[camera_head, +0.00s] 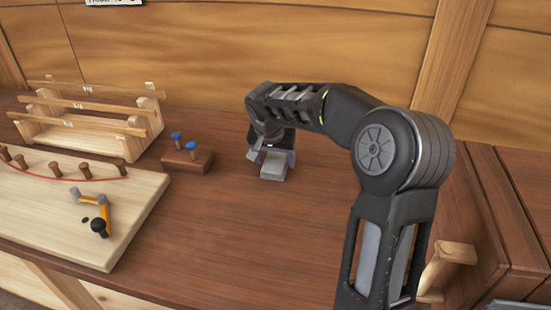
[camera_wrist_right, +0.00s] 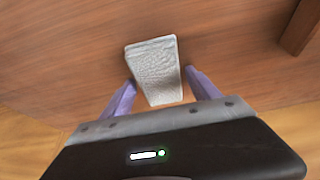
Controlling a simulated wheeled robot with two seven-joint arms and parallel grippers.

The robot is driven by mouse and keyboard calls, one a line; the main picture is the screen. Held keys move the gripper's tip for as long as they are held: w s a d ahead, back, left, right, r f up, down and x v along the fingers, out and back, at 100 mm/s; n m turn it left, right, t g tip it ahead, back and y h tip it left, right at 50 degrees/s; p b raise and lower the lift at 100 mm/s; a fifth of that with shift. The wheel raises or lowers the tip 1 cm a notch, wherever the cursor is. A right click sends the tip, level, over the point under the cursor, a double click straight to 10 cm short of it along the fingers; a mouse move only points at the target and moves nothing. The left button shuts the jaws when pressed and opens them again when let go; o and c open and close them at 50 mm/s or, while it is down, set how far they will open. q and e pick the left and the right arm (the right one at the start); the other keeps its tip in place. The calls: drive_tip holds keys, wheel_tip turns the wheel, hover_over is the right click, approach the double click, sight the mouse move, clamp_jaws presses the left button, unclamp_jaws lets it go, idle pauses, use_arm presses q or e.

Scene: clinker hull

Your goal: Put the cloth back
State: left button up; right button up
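The cloth is a small grey-white folded pad with a rough surface. It lies on the brown bench in the head view (camera_head: 272,172) and in the wrist view (camera_wrist_right: 155,65). My right gripper (camera_head: 276,156) is low over the bench at the cloth's far end. In the wrist view, its purple fingers (camera_wrist_right: 160,78) stand apart, one on each side of the cloth's near end. A small gap shows on the right, and the left fingertip is very close to the cloth or touching it. My left gripper is not in view.
A dark wooden block with blue-topped pegs (camera_head: 187,158) stands left of the cloth. A wooden rack (camera_head: 95,120) and a pale board (camera_head: 60,215) with pegs, a red line and an orange-handled tool (camera_head: 95,210) are farther left. The bench (camera_head: 220,235) is clear in front.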

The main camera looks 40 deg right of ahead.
drive_tip(key=shift+o, duration=0.8)
drive_tip(key=shift+r, duration=0.35)
drive_tip(key=v, duration=1.1)
drive_tip(key=shift+r, duration=0.3)
drive_tip(key=shift+s+a, duration=0.1)
drive_tip(key=shift+s, duration=0.05)
